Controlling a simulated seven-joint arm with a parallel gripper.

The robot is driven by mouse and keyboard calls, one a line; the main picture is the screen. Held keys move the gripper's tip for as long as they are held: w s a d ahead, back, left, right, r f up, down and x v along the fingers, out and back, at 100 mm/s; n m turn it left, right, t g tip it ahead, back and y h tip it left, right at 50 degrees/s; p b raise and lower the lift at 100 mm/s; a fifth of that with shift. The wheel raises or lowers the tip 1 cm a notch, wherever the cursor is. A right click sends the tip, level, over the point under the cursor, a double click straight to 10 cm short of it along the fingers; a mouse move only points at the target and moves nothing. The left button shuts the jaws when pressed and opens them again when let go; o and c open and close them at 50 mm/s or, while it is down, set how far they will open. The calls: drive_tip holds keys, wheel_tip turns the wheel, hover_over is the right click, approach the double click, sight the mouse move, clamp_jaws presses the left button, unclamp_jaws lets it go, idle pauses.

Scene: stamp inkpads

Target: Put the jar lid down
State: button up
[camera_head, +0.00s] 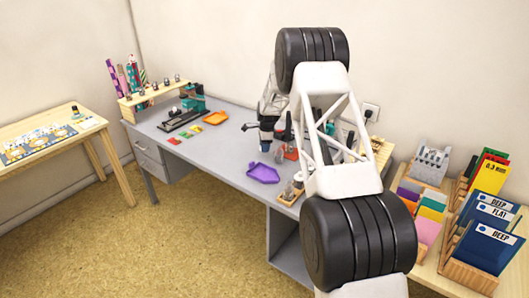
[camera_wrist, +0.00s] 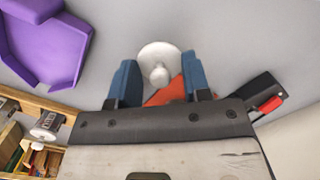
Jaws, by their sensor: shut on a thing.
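The jar lid (camera_wrist: 160,52) is a white disc with a small white knob at its centre. In the wrist view it sits between the blue fingertips of my gripper (camera_wrist: 158,78), which is shut on it. The lid covers part of an orange-red thing behind it, and the grey desk shows around it. In the head view my gripper (camera_head: 266,140) is over the middle of the grey desk (camera_head: 225,150), just behind a purple tray (camera_head: 263,173). The lid is too small to make out there, and I cannot tell its height above the desk.
The purple tray (camera_wrist: 45,40) also shows at upper left in the wrist view. An orange-red item (camera_head: 291,154) lies right of my gripper, and a wooden holder (camera_head: 290,194) stands at the front edge.

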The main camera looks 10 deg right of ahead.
sight(264, 155)
drive_tip(key=shift+f, duration=1.7)
drive_tip(key=shift+f, duration=0.15)
drive_tip(key=o, duration=0.9)
drive_tip(key=shift+r, duration=0.2)
drive_tip(key=shift+s+d+r, duration=0.1)
drive_tip(key=shift+d+r, duration=0.1)
drive_tip(key=shift+r, duration=1.8)
drive_tip(key=shift+w+d+r, duration=0.1)
drive_tip(key=shift+d+r, duration=0.05)
drive_tip(key=shift+r, duration=1.8)
drive_tip(key=shift+s+d+r, duration=0.1)
drive_tip(key=shift+d+r, duration=0.1)
drive_tip(key=shift+r, duration=1.8)
